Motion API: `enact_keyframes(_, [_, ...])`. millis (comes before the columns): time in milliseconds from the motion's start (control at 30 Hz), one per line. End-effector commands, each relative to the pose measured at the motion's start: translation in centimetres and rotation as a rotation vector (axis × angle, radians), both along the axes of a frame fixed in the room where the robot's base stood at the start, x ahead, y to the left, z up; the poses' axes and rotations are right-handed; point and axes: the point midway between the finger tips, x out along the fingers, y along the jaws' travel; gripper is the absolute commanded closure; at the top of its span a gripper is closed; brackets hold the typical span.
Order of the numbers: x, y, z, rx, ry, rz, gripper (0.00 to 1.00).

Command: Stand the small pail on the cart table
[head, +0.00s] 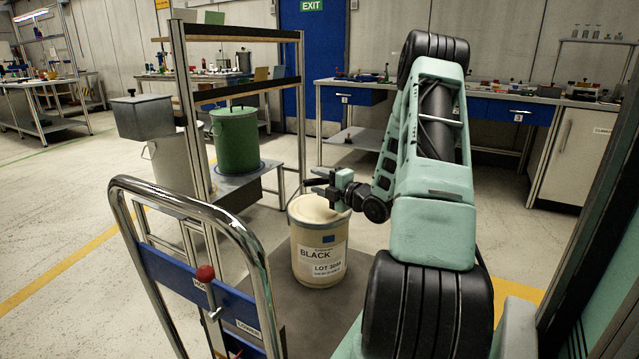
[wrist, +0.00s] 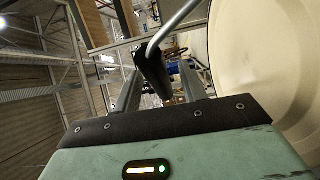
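The small cream pail (head: 319,252), with a white "BLACK" label and a pale lid, stands upright on the dark cart table (head: 284,283). My gripper (head: 322,187) is just above the pail's rim at its back. In the wrist view the pail (wrist: 268,60) fills the right side. Its grey wire handle is raised, and the handle's black grip (wrist: 153,73) lies between my two fingers (wrist: 157,86). The fingers look spread with gaps beside the grip. The head view hides the contact.
The cart's chrome push handle (head: 245,250) and red-knobbed lever (head: 205,274) rise at the near left. A metal frame (head: 188,110) stands behind, with a green drum (head: 236,140) on a low stand. Workbenches line the back wall. Open floor lies between.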

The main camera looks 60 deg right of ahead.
Motion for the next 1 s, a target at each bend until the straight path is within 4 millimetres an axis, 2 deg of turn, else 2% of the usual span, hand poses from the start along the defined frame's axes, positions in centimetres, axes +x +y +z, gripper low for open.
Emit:
enact_keyframes(333, [0.0, 0.0, 0.5, 0.0, 0.0, -0.001, 0.58])
enact_keyframes(467, [-2.1, 0.2, 0.3, -0.001, 0.002, -0.003, 0.58])
enact_keyframes(800, [-9.0, 1.4, 0.4, 0.001, 0.002, -0.004, 0.58])
enact_keyframes(1000, [-11.3, 1.9, 0.4, 0.0, 0.001, -0.002, 0.58])
